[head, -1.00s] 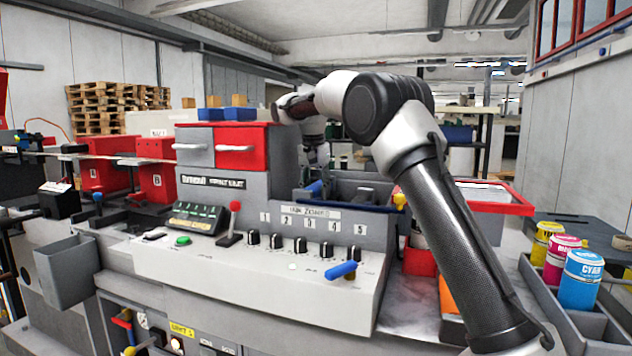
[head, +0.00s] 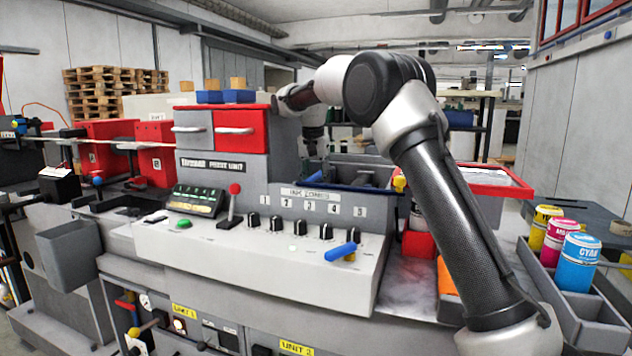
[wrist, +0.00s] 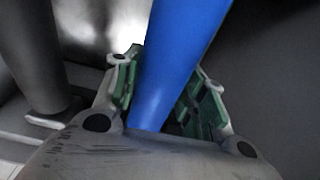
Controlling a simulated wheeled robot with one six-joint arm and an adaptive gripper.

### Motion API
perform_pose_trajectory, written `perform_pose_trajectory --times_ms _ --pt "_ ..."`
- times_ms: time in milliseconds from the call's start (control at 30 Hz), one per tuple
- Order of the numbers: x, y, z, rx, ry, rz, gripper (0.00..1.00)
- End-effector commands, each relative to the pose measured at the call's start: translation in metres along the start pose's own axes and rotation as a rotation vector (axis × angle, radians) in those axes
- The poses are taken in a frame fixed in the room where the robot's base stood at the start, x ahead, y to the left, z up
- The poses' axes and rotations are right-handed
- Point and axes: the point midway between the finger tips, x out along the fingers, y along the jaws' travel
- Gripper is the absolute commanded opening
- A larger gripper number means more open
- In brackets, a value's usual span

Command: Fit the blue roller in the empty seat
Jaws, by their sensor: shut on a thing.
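The blue roller (wrist: 178,62) runs through my gripper (wrist: 166,80) in the wrist view, between the green-padded fingers. My gripper is shut on it. The roller leans up to the right, and its upper end is out of frame. In the head view my gripper (head: 314,146) hangs just right of the red-and-grey cabinet, over the back of the machine. I cannot make out the empty seat in either view.
A dark cylinder (wrist: 32,60) stands left of my gripper in the wrist view. A red-rimmed tray (head: 497,180) and ink cans (head: 577,262) are at the right.

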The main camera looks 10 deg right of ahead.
Motion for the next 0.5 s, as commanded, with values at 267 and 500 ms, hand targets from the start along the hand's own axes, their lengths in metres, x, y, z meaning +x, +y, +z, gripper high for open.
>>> perform_pose_trajectory --times_ms 267,500 --pt "0.0026 0.0000 0.0002 0.000 0.002 -0.001 0.00" --pt "0.0033 0.0000 0.0003 0.000 0.001 -0.001 0.66"
